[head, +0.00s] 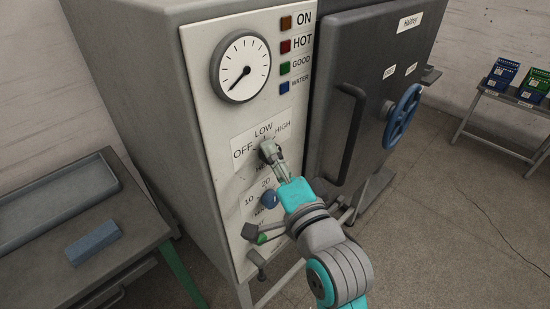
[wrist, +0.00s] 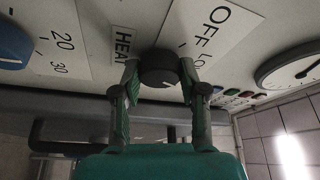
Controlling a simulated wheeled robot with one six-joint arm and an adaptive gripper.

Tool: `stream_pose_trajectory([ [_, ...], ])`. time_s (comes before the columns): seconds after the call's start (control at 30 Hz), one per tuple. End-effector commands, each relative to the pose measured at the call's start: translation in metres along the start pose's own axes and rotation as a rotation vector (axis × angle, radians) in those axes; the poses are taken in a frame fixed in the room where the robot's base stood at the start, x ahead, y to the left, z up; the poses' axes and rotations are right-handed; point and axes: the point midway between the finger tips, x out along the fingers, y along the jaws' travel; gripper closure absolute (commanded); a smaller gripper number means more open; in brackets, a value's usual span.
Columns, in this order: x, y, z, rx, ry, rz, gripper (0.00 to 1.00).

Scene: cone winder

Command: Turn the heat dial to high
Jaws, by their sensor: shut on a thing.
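The heat dial (wrist: 159,69) is a dark round knob on the cabinet's pale front panel. In the head view the dial (head: 265,146) is partly hidden by my gripper (head: 272,153). Its label reads OFF at left, LOW at top and HIGH at right. In the wrist view my gripper (wrist: 160,76) is shut on the dial, one finger on each side. A pale line shows on the dial's face, on the side away from the OFF print. I cannot tell for sure which setting it points at; HIGH is not visible in the wrist view.
A round gauge (head: 240,67) and coloured lamps sit above. A dark door with a handle (head: 347,130) and blue handwheel (head: 403,116) stands right. A bench (head: 130,235) is left.

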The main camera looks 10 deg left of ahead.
Motion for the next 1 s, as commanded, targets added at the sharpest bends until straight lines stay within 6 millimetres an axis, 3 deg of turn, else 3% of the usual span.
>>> stream_pose_trajectory([
  [0.5, 0.0006, -0.0025, -0.0008, 0.420, 0.000, 0.175, 0.92],
  [1.0, 0.0007, -0.0030, -0.0008, 0.604, -0.002, 0.251, 0.92],
])
